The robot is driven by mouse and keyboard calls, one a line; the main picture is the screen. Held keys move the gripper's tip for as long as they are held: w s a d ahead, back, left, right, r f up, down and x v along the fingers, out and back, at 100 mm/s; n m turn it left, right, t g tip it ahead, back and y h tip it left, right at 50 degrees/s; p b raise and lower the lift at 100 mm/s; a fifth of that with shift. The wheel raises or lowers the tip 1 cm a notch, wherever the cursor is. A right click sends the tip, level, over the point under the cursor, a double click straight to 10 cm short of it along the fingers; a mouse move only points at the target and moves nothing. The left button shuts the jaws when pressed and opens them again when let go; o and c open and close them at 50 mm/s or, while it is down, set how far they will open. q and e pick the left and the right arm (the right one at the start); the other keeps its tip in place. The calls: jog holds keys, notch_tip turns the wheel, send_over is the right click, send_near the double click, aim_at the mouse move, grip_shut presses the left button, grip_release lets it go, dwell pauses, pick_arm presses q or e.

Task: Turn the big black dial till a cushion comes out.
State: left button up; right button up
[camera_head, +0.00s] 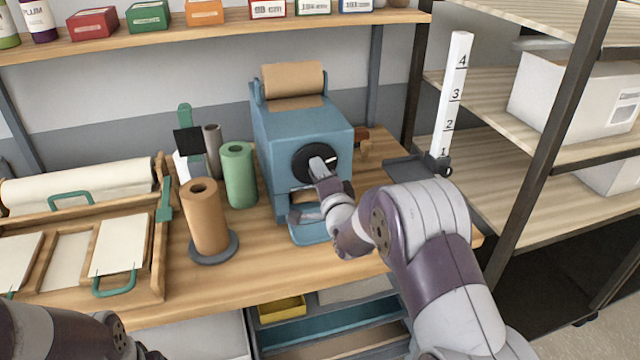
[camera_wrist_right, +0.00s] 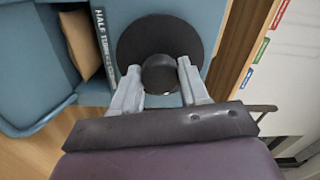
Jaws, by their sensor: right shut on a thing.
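The big black dial (camera_head: 301,164) is on the front of a blue machine (camera_head: 284,128) with a roll of brown paper on top. A white mark shows on the dial's right side. My right gripper (camera_head: 318,167) is at the dial. In the right wrist view its two fingers (camera_wrist_right: 160,82) are shut on the round centre knob of the dial (camera_wrist_right: 135,42). Brown paper (camera_wrist_right: 80,44) shows at the outlet beside the dial. How much of it is out is unclear. My left gripper is out of view; only part of my left arm shows at lower left.
A blue tray (camera_head: 312,236) juts out below the outlet. A brown roll on a stand (camera_head: 204,222) and a green roll (camera_head: 239,178) stand left of the machine. A white numbered post (camera_head: 454,90) stands to the right. An open drawer (camera_head: 335,330) is below the bench.

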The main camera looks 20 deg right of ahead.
jog(key=shift+f+m+b, duration=0.1)
jog(key=shift+m+b, duration=1.1)
jog(key=shift+m, duration=1)
jog(key=o, duration=1.1)
jog(key=shift+c, duration=0.2)
jog(key=shift+d, duration=0.1)
jog(key=shift+s, duration=0.1)
jog(key=s+b, duration=0.2)
jog(key=s, duration=1)
jog(key=shift+s+d, duration=0.2)
jog(key=shift+s, duration=0.15)
